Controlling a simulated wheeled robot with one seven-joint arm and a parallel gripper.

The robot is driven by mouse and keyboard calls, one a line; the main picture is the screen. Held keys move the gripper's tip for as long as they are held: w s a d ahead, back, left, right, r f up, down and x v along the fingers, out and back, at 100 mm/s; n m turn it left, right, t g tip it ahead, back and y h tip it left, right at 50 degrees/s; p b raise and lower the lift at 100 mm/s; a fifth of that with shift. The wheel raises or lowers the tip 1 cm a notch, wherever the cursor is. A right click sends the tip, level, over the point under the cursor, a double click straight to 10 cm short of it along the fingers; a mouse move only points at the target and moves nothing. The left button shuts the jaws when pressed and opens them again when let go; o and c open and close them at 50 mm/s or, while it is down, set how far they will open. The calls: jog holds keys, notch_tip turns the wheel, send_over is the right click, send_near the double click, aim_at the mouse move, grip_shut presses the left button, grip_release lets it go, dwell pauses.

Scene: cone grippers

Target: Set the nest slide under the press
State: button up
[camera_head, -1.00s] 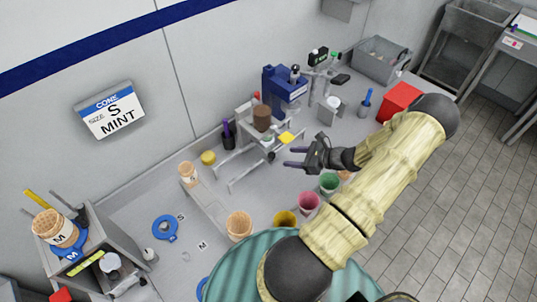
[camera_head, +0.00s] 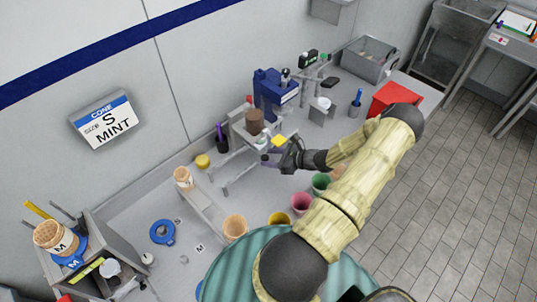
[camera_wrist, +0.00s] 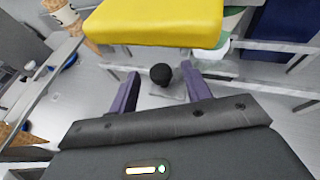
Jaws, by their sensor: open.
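The blue press (camera_head: 272,92) stands at the back of the bench against the wall. Metal rails (camera_head: 238,182) run forward from beside it. My gripper (camera_head: 266,160) is open at the right side of the rails. In the wrist view its two purple fingers (camera_wrist: 161,88) stand to either side of a black ball knob (camera_wrist: 161,74), which seems to belong to the nest slide. No grip on the knob shows. The slide's body is mostly hidden by a yellow plate (camera_wrist: 155,22), which also shows in the head view (camera_head: 279,141).
A brown cylinder (camera_head: 255,122) sits above the rails. A red box (camera_head: 394,98) is at the right. A cone stand (camera_head: 100,265) is at the left.

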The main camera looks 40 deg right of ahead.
jog(key=shift+w+a+f, duration=0.25)
jog(key=shift+w+a, duration=0.05)
jog(key=shift+w, duration=0.25)
grip_shut()
jog(key=shift+d, duration=0.15)
